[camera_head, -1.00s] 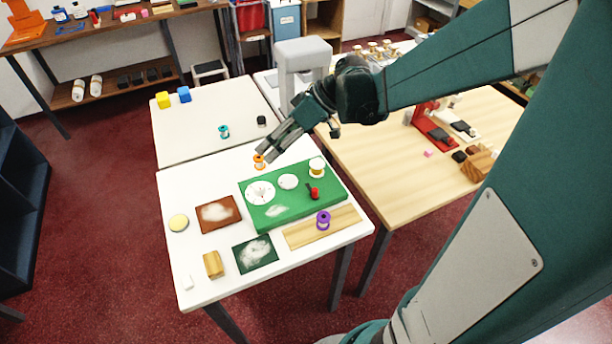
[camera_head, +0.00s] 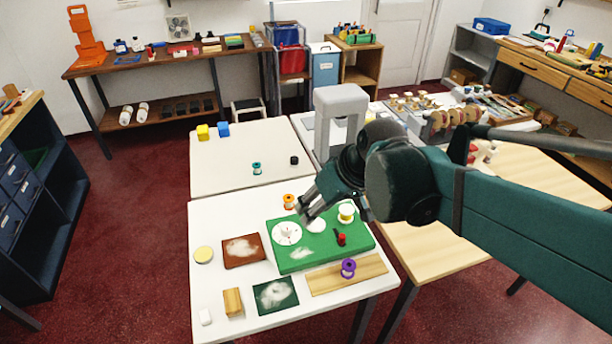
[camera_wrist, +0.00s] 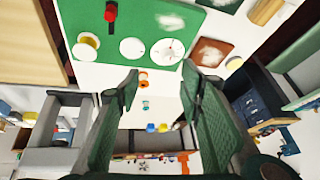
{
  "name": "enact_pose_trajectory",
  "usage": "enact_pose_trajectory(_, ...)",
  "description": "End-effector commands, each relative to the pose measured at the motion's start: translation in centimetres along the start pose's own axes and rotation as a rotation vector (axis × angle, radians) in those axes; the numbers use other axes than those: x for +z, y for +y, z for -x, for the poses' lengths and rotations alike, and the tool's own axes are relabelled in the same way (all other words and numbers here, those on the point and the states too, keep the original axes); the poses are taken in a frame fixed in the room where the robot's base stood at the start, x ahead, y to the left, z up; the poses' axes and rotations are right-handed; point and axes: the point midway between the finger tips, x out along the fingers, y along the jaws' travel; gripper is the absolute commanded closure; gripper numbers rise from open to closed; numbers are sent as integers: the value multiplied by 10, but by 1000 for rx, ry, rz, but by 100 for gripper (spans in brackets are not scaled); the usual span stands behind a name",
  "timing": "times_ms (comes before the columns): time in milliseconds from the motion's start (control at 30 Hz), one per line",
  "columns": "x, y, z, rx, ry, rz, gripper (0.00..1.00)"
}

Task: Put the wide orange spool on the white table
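The wide orange spool (camera_head: 289,201) stands on the white table (camera_head: 222,300), near its back edge and just behind the green board. In the wrist view the orange spool (camera_wrist: 143,80) shows beyond the gap between my fingertips, with nothing touching it that I can see. My gripper (camera_head: 304,213) is above the table, just right of and in front of the spool in the head view. In the wrist view my gripper (camera_wrist: 160,80) has its two fingers wide apart with nothing between them.
The green board (camera_head: 297,254) carries white discs, a white-yellow spool (camera_head: 346,213) and a red item (camera_head: 341,239). A purple spool (camera_head: 348,268) stands on a wooden board. A second pale table (camera_head: 222,165) behind holds a teal spool (camera_head: 256,168) and yellow and blue cubes.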

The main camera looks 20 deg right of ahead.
Motion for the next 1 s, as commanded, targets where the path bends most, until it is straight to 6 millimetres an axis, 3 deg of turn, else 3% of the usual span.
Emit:
enact_pose_trajectory(500,46,-4,36,181,96,-122,63)
enact_pose_trajectory(1000,59,-3,50,238,158,-167,63)
